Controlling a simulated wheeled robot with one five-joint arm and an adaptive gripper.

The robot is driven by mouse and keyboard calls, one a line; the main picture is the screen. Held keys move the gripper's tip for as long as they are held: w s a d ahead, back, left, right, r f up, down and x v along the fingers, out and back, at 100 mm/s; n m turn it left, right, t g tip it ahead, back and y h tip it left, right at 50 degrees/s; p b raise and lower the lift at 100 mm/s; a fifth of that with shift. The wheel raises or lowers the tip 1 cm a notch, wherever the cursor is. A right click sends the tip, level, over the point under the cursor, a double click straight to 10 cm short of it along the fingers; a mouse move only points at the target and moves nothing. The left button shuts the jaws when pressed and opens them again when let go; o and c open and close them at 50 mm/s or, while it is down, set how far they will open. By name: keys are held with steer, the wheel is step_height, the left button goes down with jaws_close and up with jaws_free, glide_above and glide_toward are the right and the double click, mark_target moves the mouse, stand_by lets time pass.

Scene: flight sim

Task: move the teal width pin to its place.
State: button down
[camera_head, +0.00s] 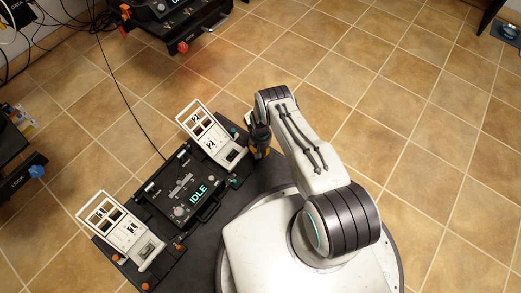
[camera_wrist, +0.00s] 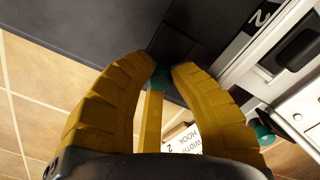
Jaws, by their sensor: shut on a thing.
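Only the pin's rounded teal end shows between the fingertips; the fingers hide the rest. A second teal knob (camera_wrist: 265,137) sits at the right, beside the white fixture. In the head view my gripper (camera_head: 259,152) hangs down next to the right white frame marked 2 (camera_head: 211,130), and the held pin cannot be made out. A white label (camera_wrist: 184,141) reading "WIDTH HOOK 2" lies partly behind the fingers.
The black device reading IDLE (camera_head: 181,190) stands between frame 2 and the left white frame marked 1 (camera_head: 126,230). Orange knobs (camera_head: 116,257) sit by frame 1. A black cable (camera_head: 128,118) crosses the floor.

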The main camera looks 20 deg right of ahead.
steer(key=shift+r+p, duration=0.7)
steer(key=shift+r, duration=0.7)
steer(key=c, duration=1.1)
jaws_free()
step_height(320, 180, up, 12)
steer(key=shift+f, duration=0.1)
